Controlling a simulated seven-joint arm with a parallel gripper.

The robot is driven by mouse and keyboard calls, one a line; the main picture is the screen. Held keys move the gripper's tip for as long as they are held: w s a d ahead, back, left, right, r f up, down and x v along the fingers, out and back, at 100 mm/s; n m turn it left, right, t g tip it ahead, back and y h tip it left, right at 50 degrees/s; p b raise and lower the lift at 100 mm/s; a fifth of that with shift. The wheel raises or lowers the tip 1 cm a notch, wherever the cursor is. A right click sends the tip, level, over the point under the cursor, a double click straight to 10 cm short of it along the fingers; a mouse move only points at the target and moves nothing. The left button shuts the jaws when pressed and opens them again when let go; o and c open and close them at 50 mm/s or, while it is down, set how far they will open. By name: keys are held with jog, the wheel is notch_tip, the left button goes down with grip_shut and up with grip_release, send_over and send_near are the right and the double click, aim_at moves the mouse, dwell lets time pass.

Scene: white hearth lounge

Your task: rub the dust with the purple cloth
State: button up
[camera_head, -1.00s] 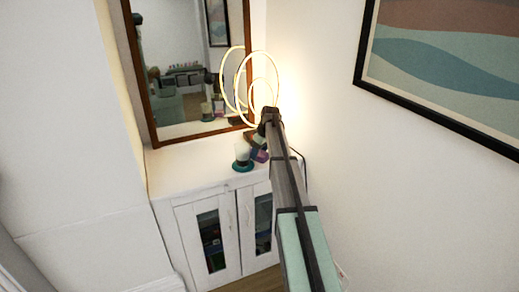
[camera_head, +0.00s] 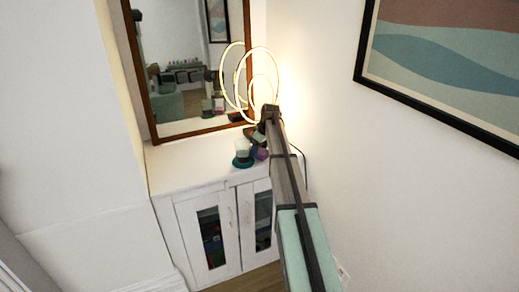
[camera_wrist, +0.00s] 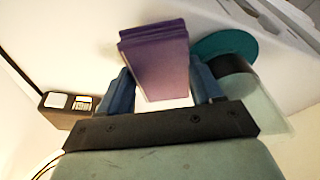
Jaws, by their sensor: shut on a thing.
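The purple cloth (camera_wrist: 155,55) is a thick folded block. In the wrist view it stands out between the two blue fingers of my gripper (camera_wrist: 160,88), which is shut on it. In the head view the cloth (camera_head: 262,154) is a small purple patch at the right of the white cabinet top, below my dark gripper (camera_head: 258,138), largely hidden by the arm. I cannot tell whether the cloth touches the cabinet top. I cannot make out any dust in either view.
A pale cylinder with a teal disc (camera_head: 243,161) stands close beside the cloth; it also shows in the wrist view (camera_wrist: 226,47). A lit ring lamp (camera_head: 236,75) and a mirror (camera_head: 152,100) are behind. The left part of the cabinet top (camera_head: 180,172) is clear.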

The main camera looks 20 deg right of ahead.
jog(key=shift+f, duration=0.2)
jog(key=shift+d, duration=2.05)
jog(key=shift+d+f, duration=0.2)
jog(key=shift+d, duration=1.75)
jog(key=shift+a, duration=0.1)
jog(key=shift+a+f, duration=0.2)
jog(key=shift+a, duration=1.75)
jog(key=shift+a+f, duration=0.15)
jog(key=shift+a, duration=1.8)
